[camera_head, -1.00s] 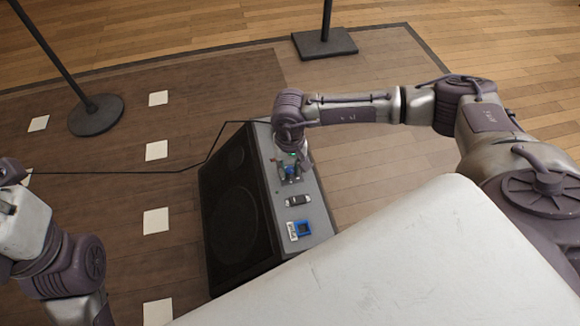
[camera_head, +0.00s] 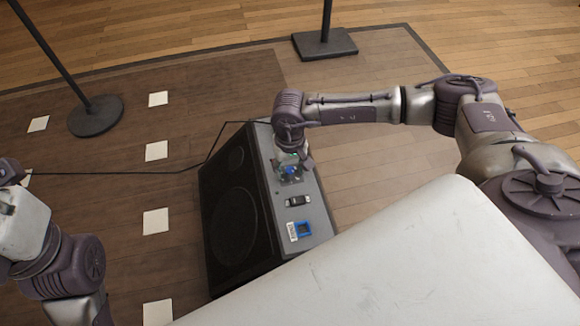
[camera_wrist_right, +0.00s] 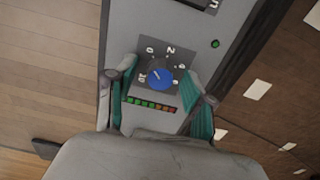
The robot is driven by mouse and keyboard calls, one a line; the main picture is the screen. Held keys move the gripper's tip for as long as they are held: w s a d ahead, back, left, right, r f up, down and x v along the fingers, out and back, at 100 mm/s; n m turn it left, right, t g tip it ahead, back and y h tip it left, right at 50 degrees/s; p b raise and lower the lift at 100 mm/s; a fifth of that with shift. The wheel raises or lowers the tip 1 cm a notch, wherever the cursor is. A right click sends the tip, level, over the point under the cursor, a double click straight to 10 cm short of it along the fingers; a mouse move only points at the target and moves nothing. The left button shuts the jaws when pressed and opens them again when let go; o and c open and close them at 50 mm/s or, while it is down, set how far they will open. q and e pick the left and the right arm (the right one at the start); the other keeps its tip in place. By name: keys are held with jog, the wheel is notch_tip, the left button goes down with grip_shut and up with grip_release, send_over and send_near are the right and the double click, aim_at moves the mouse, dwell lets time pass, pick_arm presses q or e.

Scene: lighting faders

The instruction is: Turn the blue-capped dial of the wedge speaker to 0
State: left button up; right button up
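The wedge speaker (camera_head: 235,215) stands on the floor at the centre of the head view, with a grey control panel (camera_head: 318,210) along its right side. The blue-capped dial (camera_head: 290,170) sits near the panel's far end. In the right wrist view the dial (camera_wrist_right: 160,79) shows a white pointer line slanting up and left, and printed numbers around it, with 0 at upper left. My right gripper (camera_wrist_right: 160,82) is open, its fingers on either side of the dial, with gaps visible. Contact is not visible.
A black fitting (camera_head: 298,201) and a blue square socket (camera_head: 303,230) lie nearer on the panel. A row of coloured lights (camera_wrist_right: 152,103) is beside the dial. A black cable (camera_head: 110,172) runs left across the floor. Two stand bases (camera_head: 96,116) (camera_head: 325,44) are farther off.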

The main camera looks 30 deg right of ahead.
aim_at(290, 170)
notch_tip(290, 170, up, 12)
dwell(0.6)
dwell(0.4)
